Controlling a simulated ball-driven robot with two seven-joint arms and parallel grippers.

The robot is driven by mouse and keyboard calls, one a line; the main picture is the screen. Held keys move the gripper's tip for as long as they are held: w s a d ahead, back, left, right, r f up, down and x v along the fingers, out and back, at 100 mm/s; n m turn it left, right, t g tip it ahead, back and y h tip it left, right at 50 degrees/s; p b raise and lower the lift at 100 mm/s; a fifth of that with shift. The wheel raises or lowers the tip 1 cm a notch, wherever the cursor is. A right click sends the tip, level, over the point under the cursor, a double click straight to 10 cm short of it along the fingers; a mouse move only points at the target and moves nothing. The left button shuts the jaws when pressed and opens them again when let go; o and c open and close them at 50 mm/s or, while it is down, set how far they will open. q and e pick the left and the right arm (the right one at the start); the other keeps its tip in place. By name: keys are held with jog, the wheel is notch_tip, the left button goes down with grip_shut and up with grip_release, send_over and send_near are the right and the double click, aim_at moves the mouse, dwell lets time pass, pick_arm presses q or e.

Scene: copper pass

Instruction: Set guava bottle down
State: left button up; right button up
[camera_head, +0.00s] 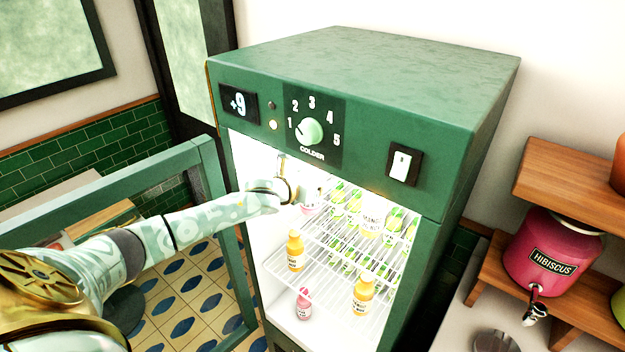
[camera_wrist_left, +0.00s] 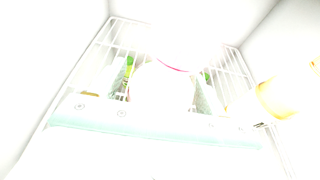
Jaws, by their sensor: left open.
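My left gripper (camera_head: 284,187) reaches into the top of the open green fridge (camera_head: 340,130) and is open. A small pink-and-white item (camera_head: 311,201), perhaps the guava bottle, shows just beside its fingers at the upper wire shelf. Its label is not readable, and I cannot tell whether it touches the fingers. In the left wrist view a pale shape with a pink curve (camera_wrist_left: 172,66) stands among green-marked bottles; glare washes out its outline. Another pink bottle (camera_head: 303,303) stands lower in the fridge. My right gripper is not in view.
Yellow-orange bottles stand at the left (camera_head: 295,250) and lower right (camera_head: 363,294) in the fridge. Several green-marked bottles (camera_head: 352,203) fill the upper shelf's back and right. A green frame (camera_head: 205,170) stands at left. A hibiscus dispenser (camera_head: 552,252) is outside at right.

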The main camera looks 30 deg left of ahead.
pick_arm(q)
jog(key=s+a+b, duration=0.1)
jog(key=s+b, duration=0.1)
jog(key=s, duration=1.1)
jog(key=shift+r, duration=0.3)
jog(key=shift+s, duration=0.1)
